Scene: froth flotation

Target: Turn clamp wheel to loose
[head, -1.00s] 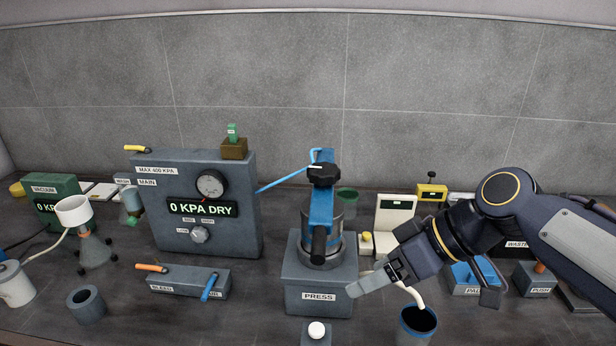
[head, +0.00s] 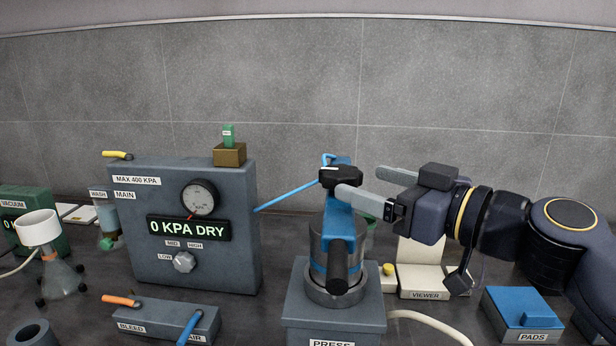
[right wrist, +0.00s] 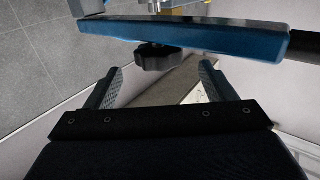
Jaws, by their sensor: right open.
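The black clamp wheel (head: 330,178) sits on top of the blue clamp bar (head: 339,222) of the press (head: 335,305). My right gripper (head: 360,181) reaches in from the right, level with the wheel, its jaws open and empty. In the head view the nearer finger slightly overlaps the wheel's right edge. In the right wrist view the wheel (right wrist: 158,57) lies just ahead of the fingertips, centred between the two fingers (right wrist: 161,70). I cannot tell whether either finger touches it. My left gripper is not in view.
A grey pressure panel (head: 235,255) reading 0 KPA DRY stands left of the press, with a blue hose (head: 290,195) running towards the clamp. A white viewer (head: 424,293) and a blue pads box (head: 522,312) stand to the right. A grey wall closes off the back.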

